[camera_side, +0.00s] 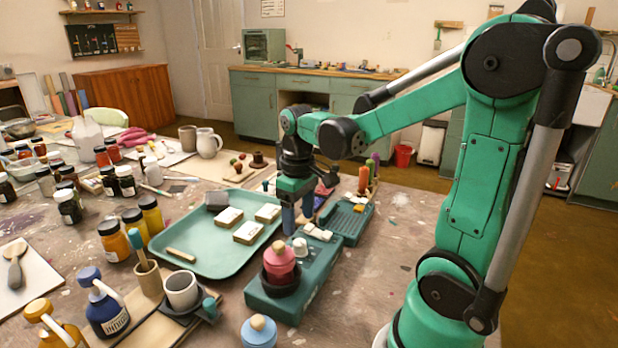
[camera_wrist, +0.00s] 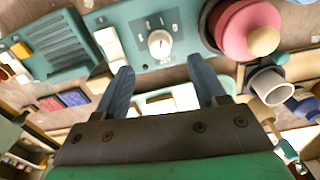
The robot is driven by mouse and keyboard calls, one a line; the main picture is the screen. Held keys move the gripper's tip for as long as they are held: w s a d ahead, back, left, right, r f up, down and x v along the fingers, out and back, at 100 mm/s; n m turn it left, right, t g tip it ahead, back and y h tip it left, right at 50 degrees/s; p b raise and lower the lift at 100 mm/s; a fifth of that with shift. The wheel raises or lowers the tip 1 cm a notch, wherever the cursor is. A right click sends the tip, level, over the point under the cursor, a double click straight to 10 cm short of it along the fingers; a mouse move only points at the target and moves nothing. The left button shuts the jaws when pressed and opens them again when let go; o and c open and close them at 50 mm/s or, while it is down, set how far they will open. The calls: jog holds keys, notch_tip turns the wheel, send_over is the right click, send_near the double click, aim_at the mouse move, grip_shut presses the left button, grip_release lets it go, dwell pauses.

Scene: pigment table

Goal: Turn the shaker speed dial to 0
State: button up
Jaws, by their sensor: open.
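The shaker (camera_side: 318,268) is a teal box on the table in the side view, with a pink lidded pot (camera_side: 280,258) in a dark holder on its near end. Its speed dial (camera_side: 299,246) is a small white knob beside the pot. In the wrist view the dial (camera_wrist: 160,43) sits on the teal panel with small marks around it; its setting is too small to read. My gripper (camera_side: 298,218) points down over the shaker's far end. In the wrist view my gripper (camera_wrist: 161,72) is open and empty, its blue fingers apart, with the dial beyond the gap between the tips.
A pale green tray (camera_side: 185,255) with white blocks lies left of the shaker. A second teal unit with slots (camera_side: 346,222) stands behind it, and a white rocker-like part (camera_wrist: 108,42) is on the shaker panel. A grey mug (camera_side: 182,290) and paint bottles crowd the near left.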

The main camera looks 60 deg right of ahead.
aim_at(299, 241)
jog(key=shift+f, duration=2.6)
grip_shut()
